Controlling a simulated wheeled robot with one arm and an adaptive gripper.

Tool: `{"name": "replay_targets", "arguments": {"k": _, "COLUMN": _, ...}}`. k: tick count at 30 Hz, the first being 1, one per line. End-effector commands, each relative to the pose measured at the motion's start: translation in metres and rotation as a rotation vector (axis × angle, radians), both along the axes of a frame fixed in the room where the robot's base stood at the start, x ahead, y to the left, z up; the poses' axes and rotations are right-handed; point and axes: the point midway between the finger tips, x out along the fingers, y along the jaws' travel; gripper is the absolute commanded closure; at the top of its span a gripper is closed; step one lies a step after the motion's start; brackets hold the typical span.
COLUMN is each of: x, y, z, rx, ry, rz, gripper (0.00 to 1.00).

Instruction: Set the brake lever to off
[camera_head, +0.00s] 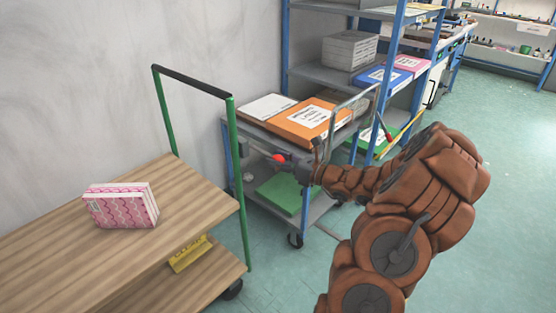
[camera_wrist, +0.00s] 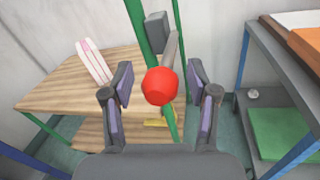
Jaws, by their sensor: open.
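The brake lever has a red ball knob (camera_wrist: 160,86) on a grey arm (camera_wrist: 172,52) beside the green post of the wooden cart. In the head view the red knob (camera_head: 278,159) shows just right of that post. My gripper (camera_wrist: 160,72) is open, with one finger on each side of the knob in the wrist view. No finger visibly touches the knob. In the head view my gripper (camera_head: 300,168) is just right of the knob, partly hidden by my arm. I cannot read any on or off marking.
The wooden cart (camera_head: 60,255) carries a pink patterned box (camera_head: 121,206), with a yellow sign (camera_head: 189,254) on its lower shelf. A blue-framed cart (camera_head: 240,135) with an orange box (camera_head: 308,119) stands close behind my gripper. Open floor lies right.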

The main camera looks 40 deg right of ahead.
Motion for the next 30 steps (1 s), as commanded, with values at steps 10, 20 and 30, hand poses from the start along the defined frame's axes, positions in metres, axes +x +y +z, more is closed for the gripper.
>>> {"name": "replay_targets", "arguments": {"k": 10, "x": -0.0002, "y": -0.0001, "z": 0.0000, "rx": 0.000, "ry": 0.000, "rz": 0.000, "gripper": 0.72}}
{"name": "replay_targets", "arguments": {"k": 20, "x": -0.0003, "y": -0.0001, "z": -0.0001, "rx": 0.000, "ry": 0.000, "rz": 0.000, "gripper": 1.00}}
{"name": "replay_targets", "arguments": {"k": 30, "x": -0.0003, "y": -0.0001, "z": 0.0006, "rx": -0.001, "ry": 0.002, "rz": 0.000, "gripper": 1.00}}
